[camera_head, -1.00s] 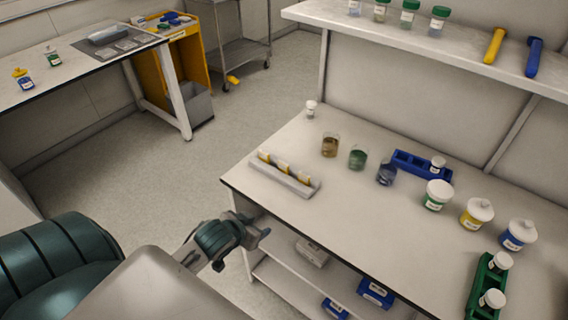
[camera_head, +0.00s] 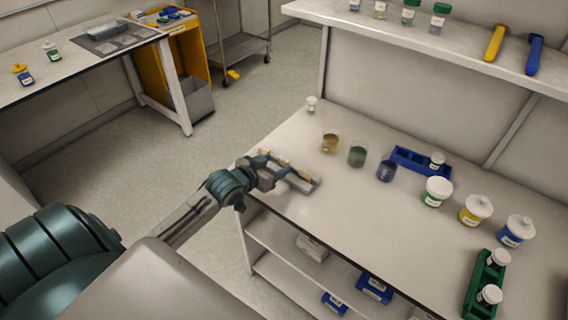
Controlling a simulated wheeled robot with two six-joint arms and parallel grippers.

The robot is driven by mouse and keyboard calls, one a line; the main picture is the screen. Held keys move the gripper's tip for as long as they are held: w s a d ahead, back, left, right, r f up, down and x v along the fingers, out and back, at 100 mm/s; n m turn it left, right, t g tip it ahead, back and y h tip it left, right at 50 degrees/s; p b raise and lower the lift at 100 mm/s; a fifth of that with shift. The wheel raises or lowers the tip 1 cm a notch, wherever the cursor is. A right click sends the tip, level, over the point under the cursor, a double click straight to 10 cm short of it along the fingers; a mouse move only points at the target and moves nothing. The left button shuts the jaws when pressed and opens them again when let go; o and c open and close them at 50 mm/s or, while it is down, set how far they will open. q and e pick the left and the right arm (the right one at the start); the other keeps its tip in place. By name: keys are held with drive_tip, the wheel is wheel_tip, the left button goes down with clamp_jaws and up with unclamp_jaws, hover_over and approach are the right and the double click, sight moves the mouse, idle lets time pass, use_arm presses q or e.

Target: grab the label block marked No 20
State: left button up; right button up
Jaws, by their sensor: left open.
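A pale grey holder (camera_head: 304,184) with several small yellow-and-dark label blocks (camera_head: 284,163) stands near the left front edge of the white bench. The numbers on the blocks are too small to read, so I cannot tell which is No 20. My left gripper (camera_head: 277,172) is open at the holder, over its front side, and hides part of the holder and some blocks. I cannot tell whether the fingers touch a block. My right gripper is not in view.
Behind the holder stand beakers with brown (camera_head: 330,141), green (camera_head: 357,155) and dark blue (camera_head: 386,170) contents. A blue rack (camera_head: 408,161), several lidded jars (camera_head: 437,191) and a green rack (camera_head: 484,285) are farther right. The bench centre is clear. A shelf (camera_head: 450,60) overhangs the back.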

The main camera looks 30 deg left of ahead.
sight(283, 160)
use_arm(q)
drive_tip(key=p+x, duration=0.1)
drive_tip(key=x, duration=0.3)
drive_tip(key=shift+w+p, duration=0.3)
drive_tip(key=shift+w, duration=0.15)
drive_tip(key=shift+w+f, duration=0.15)
drive_tip(key=shift+w, duration=0.1)
drive_tip(key=shift+s+a, duration=0.1)
drive_tip(key=shift+c, duration=0.7)
drive_tip(key=c, duration=0.7)
drive_tip(key=shift+c, duration=1)
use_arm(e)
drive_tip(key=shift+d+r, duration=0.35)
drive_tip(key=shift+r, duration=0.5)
